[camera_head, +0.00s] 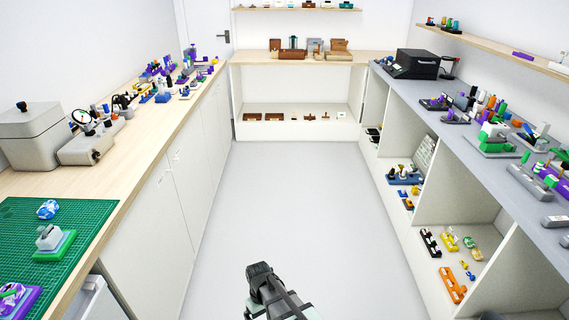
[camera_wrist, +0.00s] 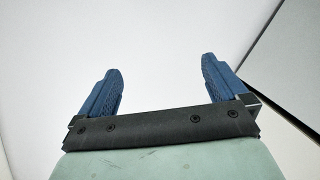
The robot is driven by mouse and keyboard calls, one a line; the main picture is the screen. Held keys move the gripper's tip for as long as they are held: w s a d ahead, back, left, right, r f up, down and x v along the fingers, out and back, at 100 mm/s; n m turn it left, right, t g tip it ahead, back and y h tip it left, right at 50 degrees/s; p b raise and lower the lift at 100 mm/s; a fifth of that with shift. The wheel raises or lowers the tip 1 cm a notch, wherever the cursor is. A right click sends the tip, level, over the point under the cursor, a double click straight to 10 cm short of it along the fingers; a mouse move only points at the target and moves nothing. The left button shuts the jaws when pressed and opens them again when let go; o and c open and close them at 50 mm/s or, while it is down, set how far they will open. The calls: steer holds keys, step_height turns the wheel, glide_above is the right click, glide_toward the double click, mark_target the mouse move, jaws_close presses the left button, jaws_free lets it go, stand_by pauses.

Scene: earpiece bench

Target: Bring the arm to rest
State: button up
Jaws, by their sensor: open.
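My gripper shows in the wrist view (camera_wrist: 160,88) with its two blue fingers spread wide apart and nothing between them. The wrist view shows mostly a plain white surface behind the fingers. In the head view, part of my arm shows at the bottom centre, over the bare floor and between the two benches. The fingers cannot be made out clearly in that view. The arm touches no bench or object that I can see.
A wooden bench (camera_head: 150,135) with a green mat (camera_head: 95,217) runs along the left. A grey bench (camera_head: 470,150) with open shelves below runs along the right. Both hold many small parts. The pale floor (camera_head: 290,200) between them is clear. A wooden counter (camera_head: 345,57) stands at the back.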

steer(key=s+d+f+m+g, duration=0.1)
steer(key=s+d+f+m, duration=0.1)
steer(key=s+d+f, duration=0.5)
steer(key=s+d+f+m+g, duration=0.1)
steer(key=s+d+f+m, duration=0.1)
steer(key=s+d, duration=0.5)
steer(key=s+d+f+m+g, duration=0.2)
steer(key=s+d+f+m, duration=0.1)
steer(key=s+d, duration=0.7)
steer(key=shift+s+f+y, duration=0.3)
steer(key=shift+s+f, duration=0.3)
steer(key=shift+s, duration=0.4)
